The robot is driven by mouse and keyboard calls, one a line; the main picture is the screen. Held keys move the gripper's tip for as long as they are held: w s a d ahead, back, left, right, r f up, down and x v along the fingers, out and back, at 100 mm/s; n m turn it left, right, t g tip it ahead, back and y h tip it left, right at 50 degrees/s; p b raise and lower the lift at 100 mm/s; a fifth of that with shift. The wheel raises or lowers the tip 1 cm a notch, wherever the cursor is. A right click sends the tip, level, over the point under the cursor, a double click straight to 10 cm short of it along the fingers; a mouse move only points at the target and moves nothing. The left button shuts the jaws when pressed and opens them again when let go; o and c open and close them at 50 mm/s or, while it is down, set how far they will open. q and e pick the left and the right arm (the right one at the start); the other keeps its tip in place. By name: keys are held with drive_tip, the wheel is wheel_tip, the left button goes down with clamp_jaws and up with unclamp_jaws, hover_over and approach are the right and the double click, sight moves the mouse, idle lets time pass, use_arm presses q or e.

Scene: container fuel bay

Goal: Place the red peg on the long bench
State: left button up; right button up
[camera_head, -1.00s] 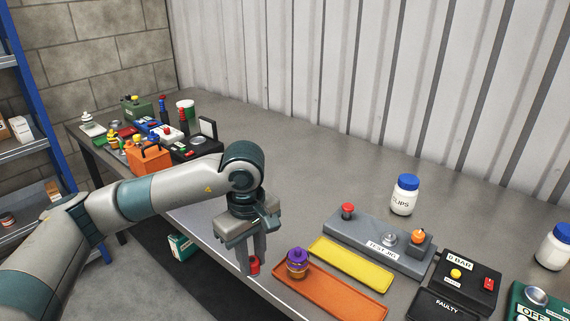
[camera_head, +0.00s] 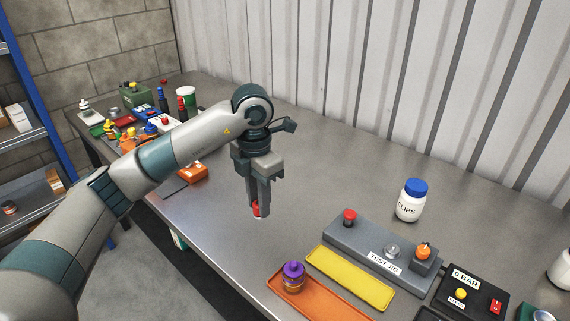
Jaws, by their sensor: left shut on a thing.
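My left gripper (camera_head: 258,212) is shut on the red peg (camera_head: 256,209), which shows as a small red piece between its fingertips, with a pale bit at the bottom. The fingers point down and hide most of the peg. They are over the middle of the long grey bench (camera_head: 325,170), low and close to its top. I cannot tell whether the peg touches the bench. My right gripper is not in view.
An orange tray (camera_head: 328,310) with a purple-topped piece (camera_head: 292,275), a yellow tray (camera_head: 350,278) and the grey test jig (camera_head: 340,236) lie at right. A blue-lidded jar (camera_head: 409,202) stands behind. Several items crowd the far left end. Bench around the gripper is clear.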

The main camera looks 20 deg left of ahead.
use_arm(q)
drive_tip(key=shift+s, duration=0.1)
drive_tip(key=shift+a+f, duration=0.1)
drive_tip(key=shift+a, duration=0.15)
drive_tip(key=a+f+p, duration=0.1)
drive_tip(key=a+f, duration=0.1)
drive_tip(key=a, duration=0.1)
drive_tip(key=a+f+p, duration=0.2)
drive_tip(key=a, duration=0.2)
drive_tip(key=a+f+p, duration=0.1)
drive_tip(key=a+f, duration=0.1)
drive_tip(key=a, duration=0.1)
drive_tip(key=shift+w+a+p, duration=0.2)
drive_tip(key=shift+w+p, duration=0.1)
drive_tip(key=shift+p, duration=0.05)
drive_tip(key=shift+a+f, duration=0.35)
drive_tip(key=shift+a, duration=0.05)
wheel_tip(320, 180, down, 3)
drive_tip(key=shift+f+p, duration=0.15)
drive_tip(key=shift+p, duration=1.05)
drive_tip(key=shift+f, duration=0.4)
